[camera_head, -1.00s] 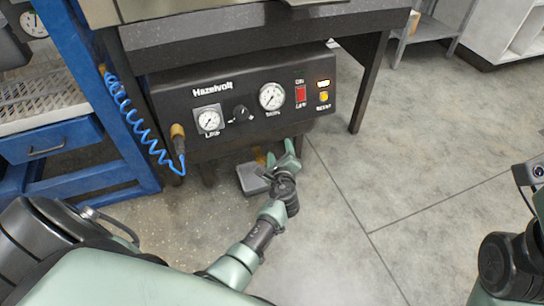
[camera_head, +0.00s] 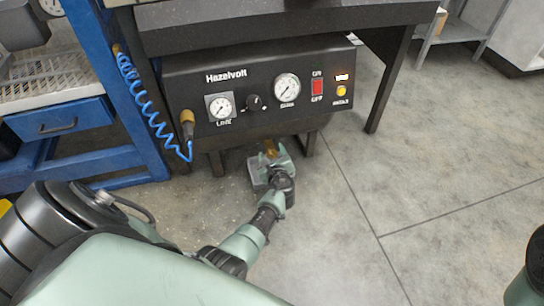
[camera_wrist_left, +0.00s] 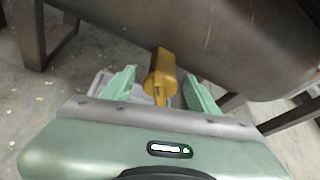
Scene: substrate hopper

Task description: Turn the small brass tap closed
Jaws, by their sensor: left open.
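The small brass tap (camera_wrist_left: 160,72) hangs below a dark rounded body in the left wrist view. Its lower end lies between the two green fingers of my left gripper (camera_wrist_left: 160,80), with a gap showing on each side. In the head view, a bit of the tap (camera_head: 269,147) shows just under the black control panel, partly hidden by my left gripper (camera_head: 271,160). My left gripper is open and holds nothing.
A grey box or tray (camera_head: 254,173) sits on the floor beside my left gripper. The black panel (camera_head: 262,80) with gauges and a red switch is above. A blue coiled hose (camera_head: 147,108) and blue workbench (camera_head: 150,135) stand left. The floor at right is clear.

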